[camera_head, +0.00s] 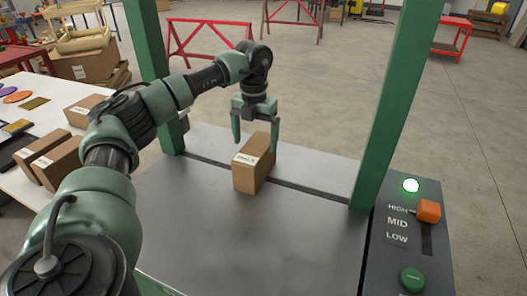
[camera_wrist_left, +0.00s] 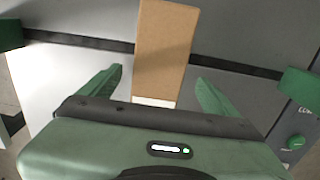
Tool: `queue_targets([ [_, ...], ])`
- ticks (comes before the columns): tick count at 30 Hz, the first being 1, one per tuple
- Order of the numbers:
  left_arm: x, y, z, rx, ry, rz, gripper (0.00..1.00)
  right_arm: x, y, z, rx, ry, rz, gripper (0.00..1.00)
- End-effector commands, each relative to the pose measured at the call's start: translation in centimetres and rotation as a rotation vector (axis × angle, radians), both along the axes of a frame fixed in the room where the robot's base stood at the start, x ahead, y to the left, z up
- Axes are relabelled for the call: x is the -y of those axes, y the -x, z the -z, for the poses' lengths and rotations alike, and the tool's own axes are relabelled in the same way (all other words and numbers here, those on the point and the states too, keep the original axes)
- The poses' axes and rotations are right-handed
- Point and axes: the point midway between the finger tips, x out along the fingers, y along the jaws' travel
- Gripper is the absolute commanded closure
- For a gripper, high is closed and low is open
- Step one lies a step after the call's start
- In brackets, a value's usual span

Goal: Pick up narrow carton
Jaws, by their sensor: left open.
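In the left wrist view the carton (camera_wrist_left: 163,50) lies between and beyond the two open fingers (camera_wrist_left: 158,92), with a gap on both sides. Whether a finger touches it in the head view I cannot tell. My right gripper is not in view.
Green posts (camera_head: 391,105) rise on both sides of the metal plate (camera_head: 210,225). A control panel (camera_head: 433,260) with an orange lever (camera_head: 428,211) stands at the right. A white table (camera_head: 50,120) at the left holds several cartons. The front of the plate is clear.

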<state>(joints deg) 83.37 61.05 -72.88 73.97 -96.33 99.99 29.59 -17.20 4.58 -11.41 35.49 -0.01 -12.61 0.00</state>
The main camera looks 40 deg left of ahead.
Motion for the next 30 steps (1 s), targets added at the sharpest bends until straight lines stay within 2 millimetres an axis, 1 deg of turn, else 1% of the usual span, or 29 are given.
queue_targets([
  [5,0.0,0.0,0.7,-0.002,0.001,0.0,0.09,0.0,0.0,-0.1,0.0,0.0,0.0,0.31],
  [13,-0.1,0.1,3.7,-0.003,0.0,0.0,0.09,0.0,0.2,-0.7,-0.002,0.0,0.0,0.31],
  [18,-0.2,0.2,6.4,-0.003,0.0,0.0,0.09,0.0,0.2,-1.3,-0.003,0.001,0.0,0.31],
  [21,-0.2,0.1,7.4,-0.002,0.001,0.0,0.09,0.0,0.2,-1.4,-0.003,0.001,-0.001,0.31],
  [24,-0.2,0.1,7.9,-0.001,0.001,0.0,0.09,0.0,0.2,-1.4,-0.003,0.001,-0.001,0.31],
  [29,-0.2,0.1,7.9,0.0,0.001,0.0,0.09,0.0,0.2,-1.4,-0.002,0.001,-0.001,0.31],
  [30,-0.2,0.1,7.9,0.0,0.001,0.0,0.12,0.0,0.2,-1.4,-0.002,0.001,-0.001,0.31],
])
